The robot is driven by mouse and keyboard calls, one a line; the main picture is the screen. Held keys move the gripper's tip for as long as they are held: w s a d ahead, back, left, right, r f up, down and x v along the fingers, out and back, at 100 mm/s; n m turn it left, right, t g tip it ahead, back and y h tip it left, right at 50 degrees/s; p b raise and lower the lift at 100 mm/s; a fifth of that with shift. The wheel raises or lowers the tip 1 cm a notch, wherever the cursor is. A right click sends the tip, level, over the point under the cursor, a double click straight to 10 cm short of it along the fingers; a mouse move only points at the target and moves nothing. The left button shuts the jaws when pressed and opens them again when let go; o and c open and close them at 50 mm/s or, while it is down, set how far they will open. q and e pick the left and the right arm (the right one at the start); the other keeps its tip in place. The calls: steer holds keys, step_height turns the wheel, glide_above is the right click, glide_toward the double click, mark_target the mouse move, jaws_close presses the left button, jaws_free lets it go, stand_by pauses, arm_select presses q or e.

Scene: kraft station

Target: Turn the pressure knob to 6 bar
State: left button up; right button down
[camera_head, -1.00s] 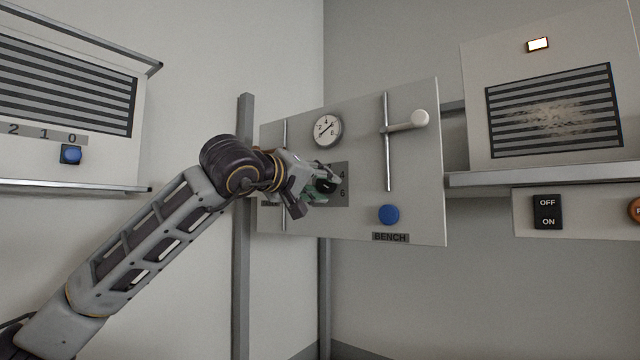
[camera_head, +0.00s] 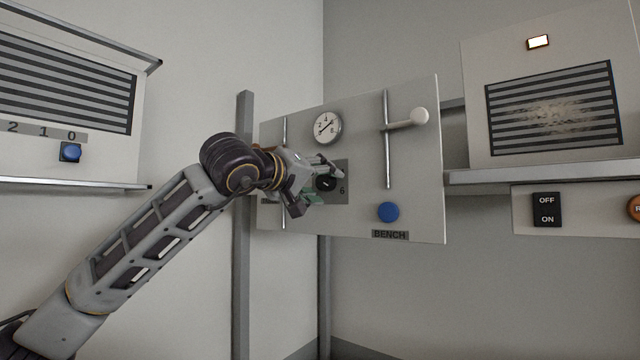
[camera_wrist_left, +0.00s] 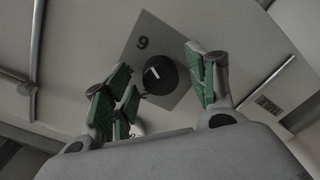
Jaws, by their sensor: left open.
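The pressure knob (camera_head: 326,184) is a round black knob on a dark grey plate (camera_head: 338,196) on the upright panel. In the left wrist view the knob (camera_wrist_left: 162,76) has a short white mark, and a 6 shows upside down on its plate (camera_wrist_left: 143,42). My left gripper (camera_head: 317,190) is open at the knob. In the wrist view its green-padded fingers (camera_wrist_left: 162,90) stand apart on either side of the knob, with gaps visible. Other scale numbers are hidden. The round gauge (camera_head: 327,127) has a slanted needle. My right gripper is not in view.
The panel (camera_head: 419,180) also carries a blue button (camera_head: 388,212) above a BENCH label and a white-knobbed lever (camera_head: 419,117) on a vertical rod. An OFF/ON switch (camera_head: 547,211) is at right. A grey post (camera_head: 243,270) stands behind my left arm.

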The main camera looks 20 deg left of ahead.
arm_select(q)
steer(key=v, duration=1.2)
steer(key=shift+d, duration=0.15)
stand_by(0.5)
